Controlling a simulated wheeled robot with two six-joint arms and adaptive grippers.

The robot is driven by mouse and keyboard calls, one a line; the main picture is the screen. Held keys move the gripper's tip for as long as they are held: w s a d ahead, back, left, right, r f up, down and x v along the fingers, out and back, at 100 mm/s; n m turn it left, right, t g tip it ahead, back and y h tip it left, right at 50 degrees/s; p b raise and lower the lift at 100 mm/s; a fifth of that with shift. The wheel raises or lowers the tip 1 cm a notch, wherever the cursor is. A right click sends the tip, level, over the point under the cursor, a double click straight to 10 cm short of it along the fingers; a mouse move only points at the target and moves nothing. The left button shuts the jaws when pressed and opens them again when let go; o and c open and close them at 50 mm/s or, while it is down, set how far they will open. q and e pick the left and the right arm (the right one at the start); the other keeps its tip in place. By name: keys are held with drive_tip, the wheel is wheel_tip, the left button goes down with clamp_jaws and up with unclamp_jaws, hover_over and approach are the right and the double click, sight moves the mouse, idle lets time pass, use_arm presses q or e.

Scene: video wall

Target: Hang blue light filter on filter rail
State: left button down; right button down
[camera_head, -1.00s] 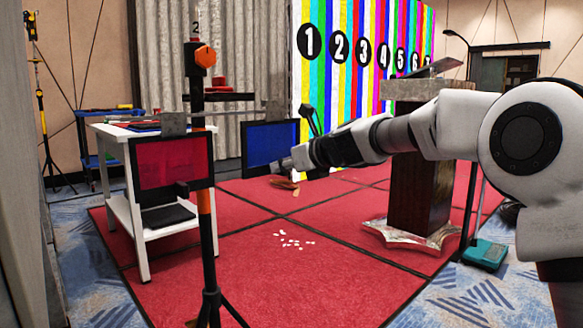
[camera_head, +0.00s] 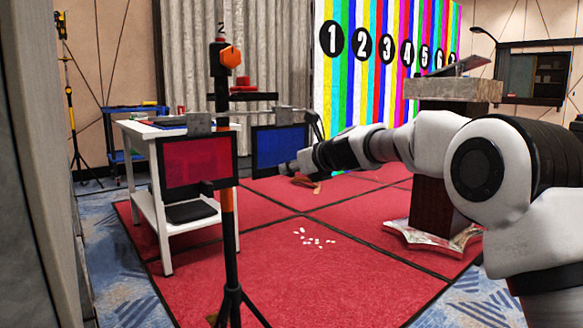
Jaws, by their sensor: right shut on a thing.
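The blue light filter (camera_head: 280,146) is a dark-framed panel right of the stand. My right gripper (camera_head: 288,168) is shut on its lower right edge and holds it upright. The filter rail (camera_head: 245,112) is a thin grey bar running sideways from the black and orange stand (camera_head: 230,205). The blue filter's top edge is close under the rail in the picture; I cannot tell whether they touch. A red filter (camera_head: 197,162) hangs by a grey bracket (camera_head: 200,123) left of the stand's pole. My left gripper is not in view.
A white shelf table (camera_head: 147,190) stands behind the red filter. A dark lectern (camera_head: 430,205) stands behind my right arm. White bits (camera_head: 315,238) lie on the red floor (camera_head: 290,275). A numbered striped wall (camera_head: 350,80) is at the back.

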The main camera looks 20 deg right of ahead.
drive_tip(key=c, duration=1.1)
unclamp_jaws()
drive_tip(key=shift+s, duration=0.1)
drive_tip(key=v, duration=1.2)
